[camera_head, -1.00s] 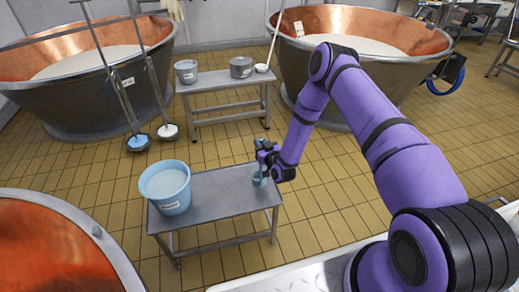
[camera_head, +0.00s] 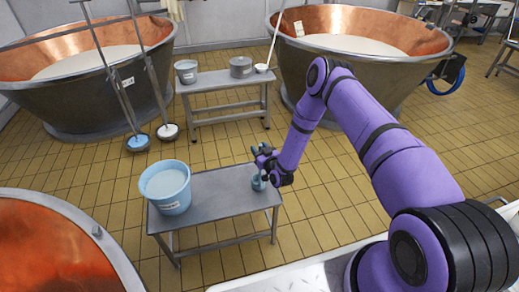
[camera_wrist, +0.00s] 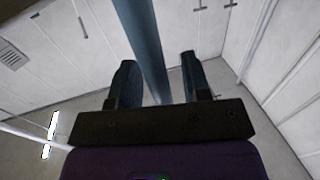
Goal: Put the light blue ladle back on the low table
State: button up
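The light blue ladle (camera_head: 258,184) stands at the right end of the low table (camera_head: 232,190), its bowl at or very near the tabletop. The small gap, if any, cannot be judged. In the wrist view its blue-grey handle (camera_wrist: 146,40) runs between the two fingers. My gripper (camera_head: 263,155) is around the upper handle. In the wrist view the gripper (camera_wrist: 157,80) has its fingers apart, with a visible gap between the handle and the right finger. The handle is close to the left finger; whether they touch is unclear.
A light blue bucket (camera_head: 166,187) stands at the table's left end. A second table (camera_head: 220,86) behind holds two grey containers and a white ladle. Large copper vats stand at the back and front left. The tabletop between bucket and ladle is clear.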

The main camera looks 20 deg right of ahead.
jog(key=shift+r, duration=0.15)
jog(key=v, duration=1.2)
jog(key=w+d+r+n+g, duration=0.15)
jog(key=w+r, duration=0.25)
jog(key=r, duration=0.9)
jog(key=w+d+r+n+g, duration=0.1)
jog(key=w+r+g, duration=0.25)
jog(key=r, duration=0.85)
jog(key=s+d+r+m+g+h, duration=0.15)
jog(key=s+r, duration=0.35)
jog(key=r, duration=0.5)
jog(key=s+d+r+g+h, duration=0.15)
jog(key=s+r, duration=0.35)
jog(key=r, duration=0.5)
jog(key=s+r+m+g, duration=0.1)
jog(key=s+r, duration=0.2)
jog(key=s, duration=0.7)
jog(key=s+r+m+g, duration=0.1)
jog(key=s+r+g, duration=0.1)
jog(key=s, duration=0.9)
jog(key=s+r+m+g, duration=0.1)
jog(key=s+r, duration=0.4)
jog(key=s, duration=0.6)
jog(key=shift+h, duration=0.4)
jog(key=shift+s, duration=0.1)
